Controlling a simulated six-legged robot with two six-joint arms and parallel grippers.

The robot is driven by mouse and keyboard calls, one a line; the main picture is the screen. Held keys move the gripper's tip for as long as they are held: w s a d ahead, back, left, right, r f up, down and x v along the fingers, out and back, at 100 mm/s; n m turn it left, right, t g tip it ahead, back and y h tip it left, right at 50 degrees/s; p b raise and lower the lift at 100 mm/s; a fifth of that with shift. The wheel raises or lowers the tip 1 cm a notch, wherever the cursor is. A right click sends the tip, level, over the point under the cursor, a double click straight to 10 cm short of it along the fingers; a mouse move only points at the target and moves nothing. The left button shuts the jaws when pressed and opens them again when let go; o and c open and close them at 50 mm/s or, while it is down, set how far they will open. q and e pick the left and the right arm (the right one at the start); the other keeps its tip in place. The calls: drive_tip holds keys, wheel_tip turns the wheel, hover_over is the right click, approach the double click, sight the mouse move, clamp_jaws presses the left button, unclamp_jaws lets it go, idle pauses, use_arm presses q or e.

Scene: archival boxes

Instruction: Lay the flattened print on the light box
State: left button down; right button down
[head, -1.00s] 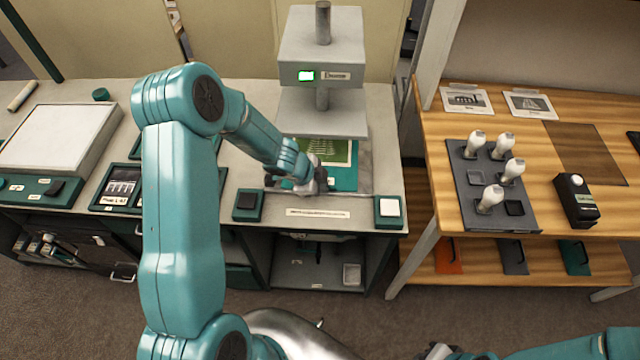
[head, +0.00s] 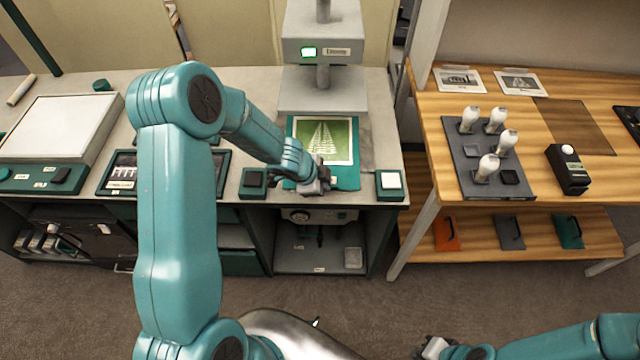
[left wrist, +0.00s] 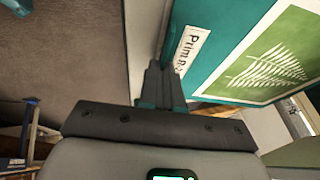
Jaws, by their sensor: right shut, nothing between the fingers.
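The print, green with a pale fern shape (head: 323,138), lies flat on a teal board (head: 350,181) in front of the press. The light box (head: 60,125) has a bare white top at the far left. My right gripper (head: 432,350) is shut and empty at the bottom edge.
The press (head: 322,92) stands behind the print, its plate raised and a green light on. Black (head: 253,180) and white (head: 390,181) buttons flank the counter front. A dark framed tray (head: 122,178) lies between press and light box. A wooden bench (head: 440,125) stands right.

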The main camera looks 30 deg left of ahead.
use_arm(q)
drive_tip(key=shift+s+r, duration=0.1)
drive_tip(key=shift+s, duration=0.2)
drive_tip(key=shift+w, duration=0.25)
drive_tip(key=c, duration=1.4)
unclamp_jaws()
drive_tip(key=shift+o, duration=0.7)
drive_tip(key=shift+s, duration=0.15)
use_arm(e)
drive_tip(key=shift+s, duration=0.25)
drive_tip(key=shift+w, duration=0.1)
